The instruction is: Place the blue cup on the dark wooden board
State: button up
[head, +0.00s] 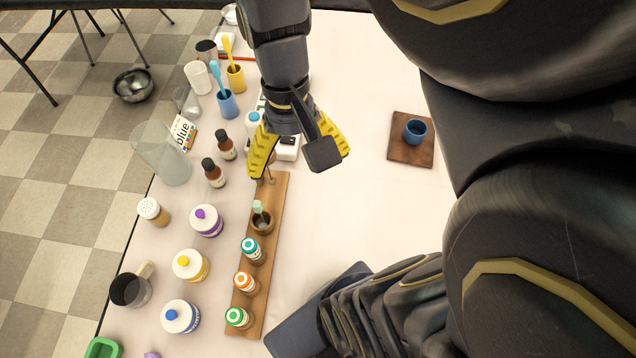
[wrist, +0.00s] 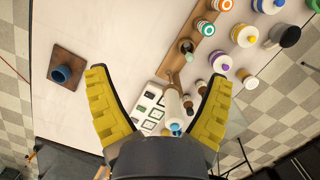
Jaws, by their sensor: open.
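A small dark blue cup (head: 415,130) stands upright on the dark wooden board (head: 402,153), on the right part of the table in the head view. The wrist view shows the cup (wrist: 61,74) and the board (wrist: 73,60) at the left. My gripper (head: 301,166) is open and empty, with yellow fingers spread, left of the board and apart from it. In the wrist view my gripper (wrist: 159,77) has nothing held between its fingers. A second, lighter blue cup (head: 228,105) holds a light blue utensil at the back left.
Brown bottles (head: 214,174), a clear container (head: 165,155) and several lidded jars (head: 190,265) crowd the left side. The table (head: 350,215) is clear between the two boards.

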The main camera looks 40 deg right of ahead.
jog(key=s+a+r+n, duration=0.1)
jog(key=s+a+n, duration=0.3)
jog(key=s, duration=0.2)
jog(key=shift+s+a+r+n+h, duration=0.2)
jog(key=shift+s+n+h, duration=0.1)
jog(key=shift+h, duration=0.1)
dwell(0.7)
